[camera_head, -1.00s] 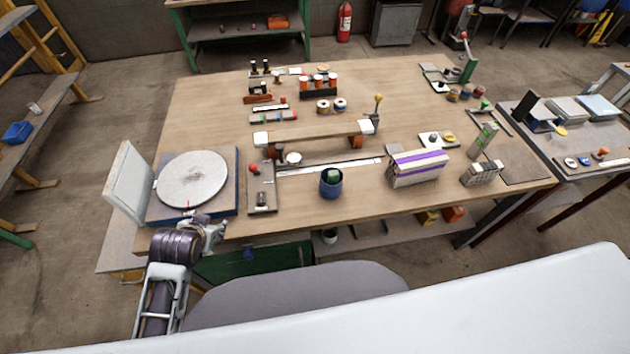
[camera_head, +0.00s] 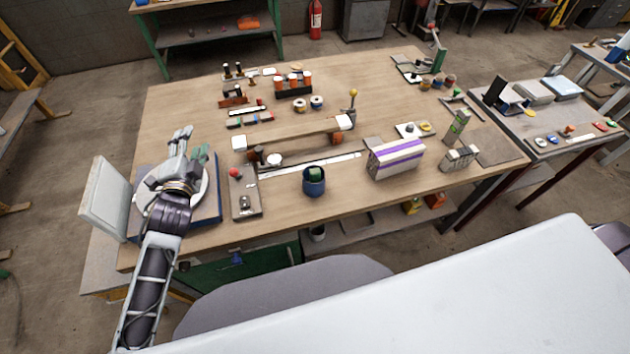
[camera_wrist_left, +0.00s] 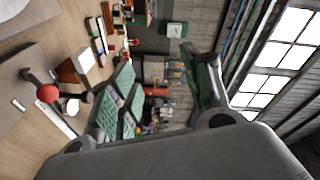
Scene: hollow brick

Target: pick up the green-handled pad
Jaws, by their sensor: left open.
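A small green piece (camera_head: 611,126) lies at the right end of a row on the right-hand side table; it may be the green-handled pad, but it is too small to tell. Another green item (camera_head: 315,173) sits in the blue cup on the main table. My left gripper (camera_head: 189,144) is open and empty above the round grey disc (camera_head: 205,187) at the table's left end, far from both green items. Its spread, green-lined fingers (camera_wrist_left: 160,88) fill the middle of the left wrist view. My right gripper is out of view.
A grey plate with a red knob (camera_head: 235,173) stands just right of the disc and also shows in the left wrist view (camera_wrist_left: 47,93). A raised wooden bar (camera_head: 290,133) and a purple-striped block (camera_head: 397,158) stand farther right.

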